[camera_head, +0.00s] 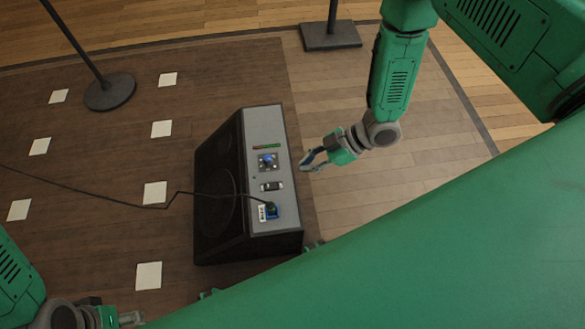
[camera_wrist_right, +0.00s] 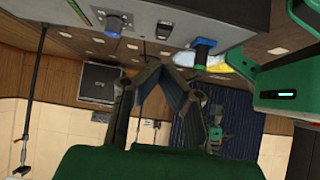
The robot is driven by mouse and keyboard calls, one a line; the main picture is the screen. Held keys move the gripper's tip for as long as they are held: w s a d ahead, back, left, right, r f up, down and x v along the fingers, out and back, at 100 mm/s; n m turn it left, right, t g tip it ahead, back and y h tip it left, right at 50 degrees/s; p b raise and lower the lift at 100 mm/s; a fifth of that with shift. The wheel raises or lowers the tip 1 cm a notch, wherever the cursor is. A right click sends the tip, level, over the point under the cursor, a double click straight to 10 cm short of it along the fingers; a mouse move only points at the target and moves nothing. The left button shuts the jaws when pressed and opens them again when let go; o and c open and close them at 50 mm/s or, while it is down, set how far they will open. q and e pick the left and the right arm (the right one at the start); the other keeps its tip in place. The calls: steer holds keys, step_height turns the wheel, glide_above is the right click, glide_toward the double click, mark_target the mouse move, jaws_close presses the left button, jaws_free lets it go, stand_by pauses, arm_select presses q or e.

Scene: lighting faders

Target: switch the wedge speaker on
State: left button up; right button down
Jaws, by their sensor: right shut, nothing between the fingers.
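The wedge speaker (camera_head: 220,180) stands on the dark floor area, its grey panel (camera_head: 262,125) facing up. The panel carries a red and green light strip (camera_head: 266,147), a blue knob (camera_head: 267,160), a dark rocker switch (camera_head: 271,186) and a blue plug (camera_head: 271,211) with a cable. My right gripper (camera_head: 307,160) is shut and empty, just right of the panel, level with the knob. In the right wrist view its fingertips (camera_wrist_right: 168,62) meet below the panel, where the knob (camera_wrist_right: 114,23) and plug (camera_wrist_right: 204,45) show. My left gripper (camera_head: 130,318) is at the bottom left, partly cut off; its fingers are unclear.
The black cable (camera_head: 120,200) runs left from the plug across the floor. Stand bases are at the upper left (camera_head: 110,92) and top (camera_head: 330,35). White floor squares (camera_head: 149,275) lie left of the speaker. The wooden floor to its right is clear below my right arm.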

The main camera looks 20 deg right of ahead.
steer(key=shift+s+d+r, duration=0.15)
steer(key=shift+d+r, duration=0.35)
steer(key=a+r+p, duration=0.2)
steer(key=p, duration=0.3)
steer(key=shift+a+r, duration=0.15)
steer(key=shift+r, duration=0.25)
steer(key=shift+f, duration=0.1)
